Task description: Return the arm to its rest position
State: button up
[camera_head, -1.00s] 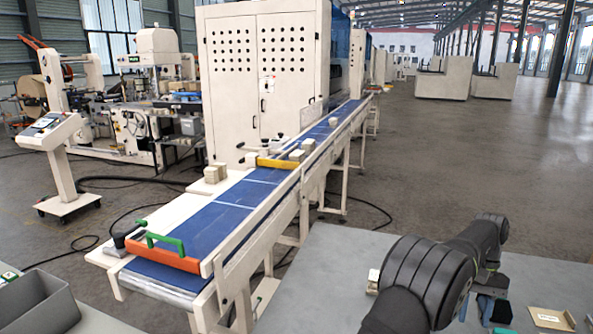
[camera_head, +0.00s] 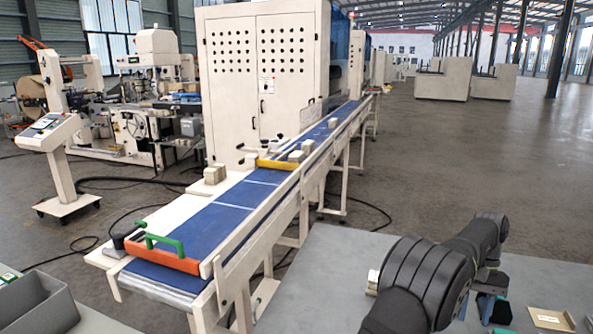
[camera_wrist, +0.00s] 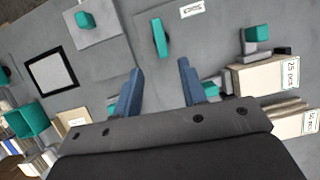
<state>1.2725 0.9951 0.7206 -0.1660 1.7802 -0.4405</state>
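My arm (camera_head: 436,275) is folded over the grey table at the lower right in the head view. Its black links hide most of my gripper there. In the wrist view my gripper (camera_wrist: 158,92) shows two blue fingers spread wide apart, with nothing between them. It hangs above the grey table (camera_wrist: 215,50). A teal object (camera_wrist: 160,37) lies on the table beyond the fingertips, apart from them.
Labelled cartons (camera_wrist: 272,78) sit at the right of the wrist view, and a black-framed square (camera_wrist: 51,73) is at left. In the head view a blue conveyor (camera_head: 215,225) runs past the table, and a grey bin (camera_head: 40,305) stands at lower left.

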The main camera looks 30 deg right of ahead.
jog(key=x, duration=1.1)
jog(key=shift+s+a+f, duration=0.1)
jog(key=shift+f, duration=0.05)
jog(key=m+t+y, duration=0.1)
jog(key=m, duration=0.3)
jog(key=shift+s+m+t, duration=0.1)
jog(key=shift+m+t, duration=0.7)
jog(key=shift+m, duration=0.8)
jog(key=n+g, duration=0.1)
jog(key=n, duration=0.2)
jog(key=n+g, duration=0.1)
jog(key=n, duration=0.2)
jog(key=shift+w+h, duration=0.2)
jog(key=shift+h, duration=0.1)
notch_tip(320, 180, up, 9)
jog(key=w+d+n, duration=0.1)
jog(key=w+d, duration=0.1)
jog(key=shift+w+d+g, duration=0.2)
jog(key=shift+d+g, duration=0.1)
jog(key=shift+d, duration=0.1)
jog(key=shift+f, duration=0.15)
